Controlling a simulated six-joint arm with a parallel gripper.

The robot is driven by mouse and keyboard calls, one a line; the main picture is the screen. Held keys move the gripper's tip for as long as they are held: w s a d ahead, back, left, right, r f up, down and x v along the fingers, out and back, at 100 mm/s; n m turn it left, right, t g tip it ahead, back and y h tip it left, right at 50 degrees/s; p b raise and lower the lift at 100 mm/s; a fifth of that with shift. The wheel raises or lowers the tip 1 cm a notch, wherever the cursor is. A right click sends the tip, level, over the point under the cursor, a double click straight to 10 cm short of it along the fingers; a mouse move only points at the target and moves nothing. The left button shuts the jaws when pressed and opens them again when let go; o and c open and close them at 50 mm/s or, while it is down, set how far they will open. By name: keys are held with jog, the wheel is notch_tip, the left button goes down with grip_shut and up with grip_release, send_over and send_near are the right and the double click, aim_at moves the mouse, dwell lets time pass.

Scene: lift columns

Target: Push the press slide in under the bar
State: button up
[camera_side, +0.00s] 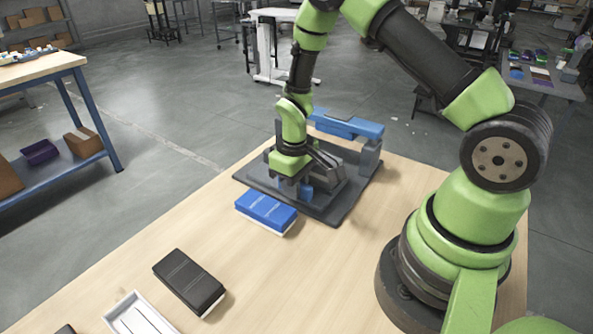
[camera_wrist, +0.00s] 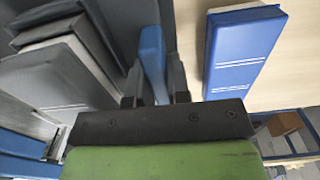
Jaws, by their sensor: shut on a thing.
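The press stands on a dark base plate (camera_side: 341,212) at the table's far edge. Its blue bar (camera_side: 349,124) spans grey posts at the back; a blue part also shows at lower left in the wrist view (camera_wrist: 22,142). The grey slide (camera_side: 331,184) lies in front of the bar, partly hidden by my arm, with a grey book-like block (camera_wrist: 62,68) on it. My gripper (camera_side: 303,188) is low over the near side of the slide. Its fingers (camera_wrist: 154,88) are shut on the blue upright handle (camera_wrist: 152,50).
A blue book (camera_side: 266,209) lies on the table just beside the base plate; it also shows in the wrist view (camera_wrist: 243,50). A black book (camera_side: 188,279) and a white tray (camera_side: 138,316) lie nearer. The table between them is clear.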

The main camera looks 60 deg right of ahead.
jog(key=shift+d, duration=5.5)
jog(key=o, duration=0.6)
jog(key=shift+o, duration=0.2)
jog(key=shift+r, duration=0.1)
jog(key=shift+w+d+r, duration=0.1)
jog(key=shift+r, duration=2.25)
jog(key=shift+a+r, duration=0.2)
jog(key=shift+r, duration=0.9)
